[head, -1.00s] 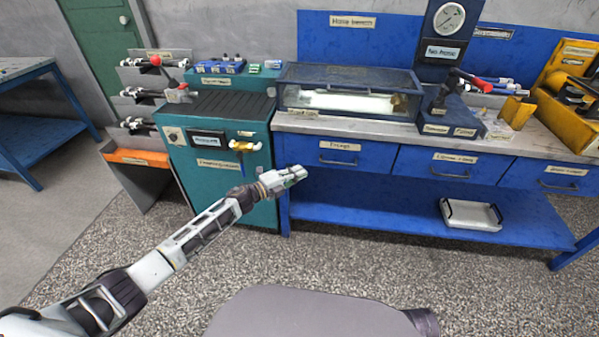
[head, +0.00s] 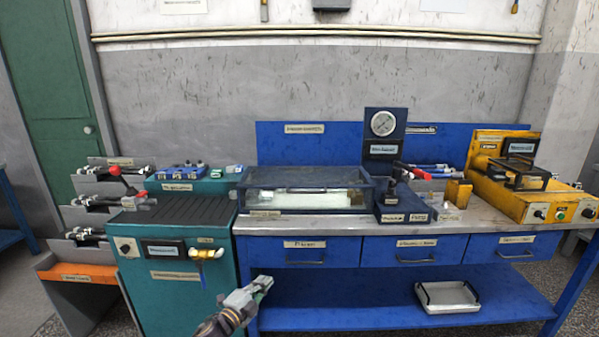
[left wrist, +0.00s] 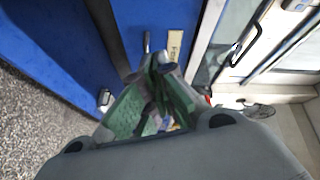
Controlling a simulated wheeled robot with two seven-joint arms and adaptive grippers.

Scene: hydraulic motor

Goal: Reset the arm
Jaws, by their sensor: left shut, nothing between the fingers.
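My left gripper (head: 262,284) is in the lower middle of the head view, in front of the blue workbench (head: 345,248) and near the right edge of the teal cabinet (head: 178,293). It is shut and empty, apart from the bench. In the left wrist view its green-padded fingers (left wrist: 158,78) come together in front of a blue drawer front with a label. Only the front part of my left arm shows at the bottom of the head view. My right gripper is not in view.
On the bench stand a glass-topped case (head: 305,190), a pressure gauge panel (head: 383,124) and a yellow machine (head: 530,204). A white tray (head: 447,297) lies on the lower shelf. A rack (head: 95,215) with an orange front stands at the left.

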